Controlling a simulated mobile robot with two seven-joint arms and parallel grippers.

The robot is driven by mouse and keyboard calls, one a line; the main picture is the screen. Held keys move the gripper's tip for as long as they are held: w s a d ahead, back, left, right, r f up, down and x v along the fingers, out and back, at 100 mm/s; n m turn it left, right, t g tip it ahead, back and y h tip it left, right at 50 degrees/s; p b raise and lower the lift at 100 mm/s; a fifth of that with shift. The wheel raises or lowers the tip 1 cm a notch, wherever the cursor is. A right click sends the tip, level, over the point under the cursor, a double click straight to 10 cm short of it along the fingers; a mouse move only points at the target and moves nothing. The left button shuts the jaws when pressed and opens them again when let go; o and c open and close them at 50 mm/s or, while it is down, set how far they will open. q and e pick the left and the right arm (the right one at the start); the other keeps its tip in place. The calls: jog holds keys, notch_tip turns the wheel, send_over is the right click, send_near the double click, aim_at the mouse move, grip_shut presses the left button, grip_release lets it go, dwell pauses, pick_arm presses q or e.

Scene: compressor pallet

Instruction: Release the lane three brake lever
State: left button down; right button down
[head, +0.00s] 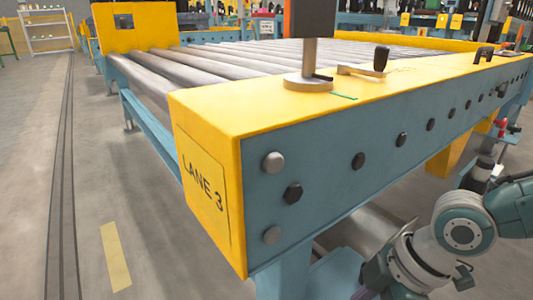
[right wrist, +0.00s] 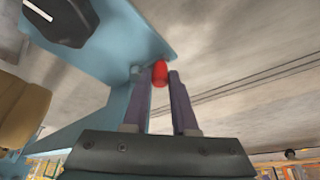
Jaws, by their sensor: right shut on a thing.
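The lane three conveyor (head: 380,140) has a blue side beam, a yellow top and end plate, and a "LANE 3" label (head: 202,178) on its end. A red knob (right wrist: 160,73), likely the brake lever's end, shows in the right wrist view beside the blue frame (right wrist: 112,108). My right gripper (right wrist: 161,82) is shut on the red knob, a purple-grey finger on each side. The lever's shaft is hidden. In the head view my right arm (head: 462,234) reaches low beside the conveyor's side, and the knob is out of sight. My left gripper is not in view.
A post on a round base (head: 308,82) and a black-handled crank (head: 380,58) stand on the yellow top. Rollers (head: 215,65) run behind. Bolts line the blue side. The floor at left, with a rail (head: 62,180) and yellow mark (head: 115,257), is clear.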

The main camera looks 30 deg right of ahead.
jog(key=c, duration=1)
grip_release()
jog(key=p+v, duration=0.7)
jog(key=v, duration=0.3)
jog(key=shift+f, duration=0.1)
